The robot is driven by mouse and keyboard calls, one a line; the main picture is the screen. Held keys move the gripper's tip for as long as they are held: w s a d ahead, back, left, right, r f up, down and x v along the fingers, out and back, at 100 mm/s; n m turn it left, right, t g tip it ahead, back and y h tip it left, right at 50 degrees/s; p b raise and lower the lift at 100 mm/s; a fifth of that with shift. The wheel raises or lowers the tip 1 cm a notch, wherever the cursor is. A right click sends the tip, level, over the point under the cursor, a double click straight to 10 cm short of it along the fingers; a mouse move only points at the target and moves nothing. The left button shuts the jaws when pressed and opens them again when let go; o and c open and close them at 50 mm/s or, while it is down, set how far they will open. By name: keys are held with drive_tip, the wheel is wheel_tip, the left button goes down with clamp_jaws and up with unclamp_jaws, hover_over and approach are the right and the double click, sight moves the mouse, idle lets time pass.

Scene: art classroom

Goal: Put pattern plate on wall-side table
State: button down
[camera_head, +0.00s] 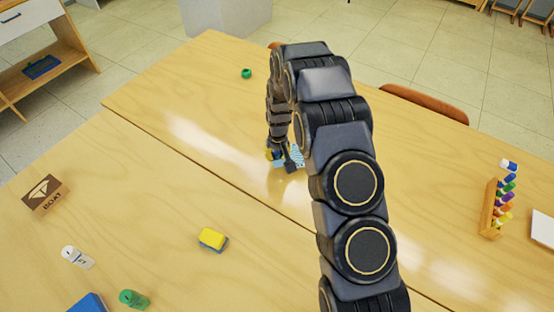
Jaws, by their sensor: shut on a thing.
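The pattern plate (296,156) shows as a small light-blue patterned piece at the tip of my arm, mostly hidden by the fingers. My gripper (285,164) is shut on it, pointing down at the far wooden table (170,98). I cannot tell whether the plate touches the table top. A small yellow patch shows just left of the fingers; I cannot tell what it is. Two wooden tables meet along a seam, the near one (135,205) at lower left. No wall shows, so I cannot tell which is the wall-side table.
A green round thing (246,73) lies on the far table. A rack of coloured markers (490,210) stands at right. An orange chair (425,102) stands behind.

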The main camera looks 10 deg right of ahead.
drive_tip(key=shift+f, duration=1.4)
drive_tip(key=shift+s+f, duration=0.1)
drive_tip(key=c, duration=1)
unclamp_jaws()
drive_tip(key=r, duration=0.3)
drive_tip(key=s+r, duration=0.1)
drive_tip(key=r, duration=0.7)
drive_tip(key=shift+s+r, duration=0.15)
drive_tip(key=shift+s, duration=0.1)
drive_tip(key=shift+s+r, duration=0.2)
drive_tip(key=shift+r, duration=0.3)
